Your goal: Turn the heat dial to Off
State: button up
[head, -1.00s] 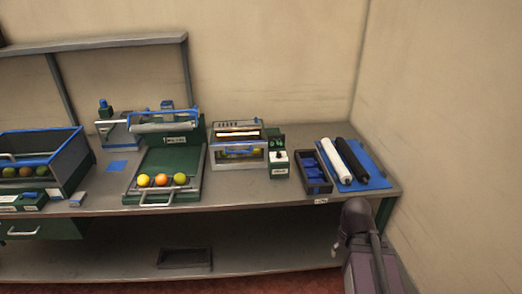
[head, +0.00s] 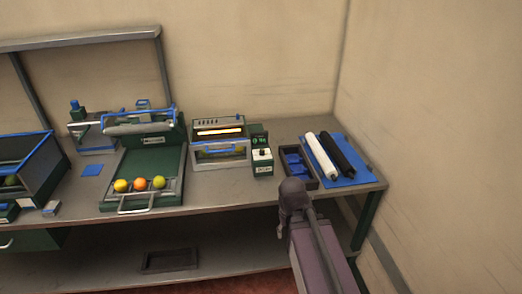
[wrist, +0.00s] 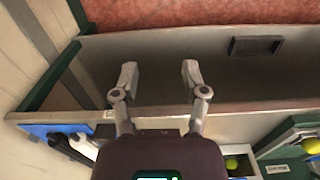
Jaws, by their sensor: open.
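The heat dial (head: 262,153) appears to be the small dark knob on the white and green control box (head: 263,170), right of the heater. Its setting is too small to read. The heater (head: 219,155) has a glowing orange bar and a blue-edged front. My gripper (wrist: 159,72) is open and empty in the wrist view, pointing over the bench's front edge and lower shelf. The dial does not show in the wrist view.
A dark tray with blue pieces (head: 284,168) and a blue mat (head: 353,181) with a white and a black roller lie right of the control box. A green tray (head: 112,190) with three fruits stands left. A shallow tray (head: 170,260) lies on the lower shelf.

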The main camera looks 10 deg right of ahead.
jog(key=shift+a, duration=0.3)
jog(key=shift+o, duration=1.2)
notch_tip(320, 180, up, 14)
jog(key=m+p, duration=0.9)
jog(key=p, duration=0.5)
send_over(262, 150)
notch_tip(262, 150, down, 14)
jog(key=b, duration=1.3)
jog(key=shift+r+b, duration=0.15)
jog(key=shift+b, duration=0.2)
